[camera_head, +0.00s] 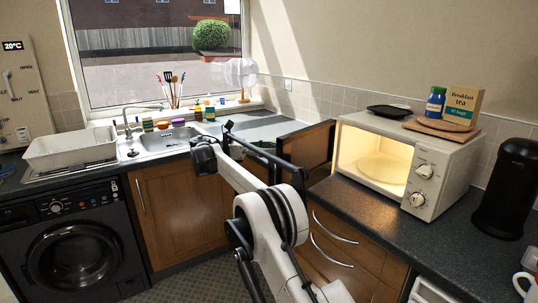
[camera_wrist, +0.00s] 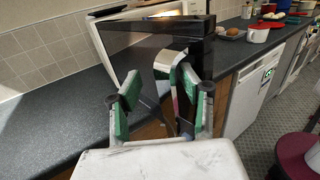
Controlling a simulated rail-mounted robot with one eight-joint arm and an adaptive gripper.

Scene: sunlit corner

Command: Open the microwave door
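The white microwave (camera_head: 405,165) stands on the dark counter at the right, its lit cavity and glass turntable (camera_head: 382,168) exposed. Its door (camera_head: 308,150) is swung wide open to the left, with a dark glossy face. In the wrist view the door (camera_wrist: 145,50) stands upright ahead of my gripper, with a curved chrome handle (camera_wrist: 165,66). My gripper (camera_wrist: 160,88) has its two green-padded fingers spread apart, on either side of the handle's lower part. I cannot tell whether a finger touches the door. In the head view my arm partly hides the gripper.
A black tray (camera_head: 388,111), a blue-green jar (camera_head: 435,103) and a tea box (camera_head: 462,105) sit on top of the microwave. A black appliance (camera_head: 508,190) stands to its right. The sink (camera_head: 170,138) is at the left. Counter in front of the microwave is clear.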

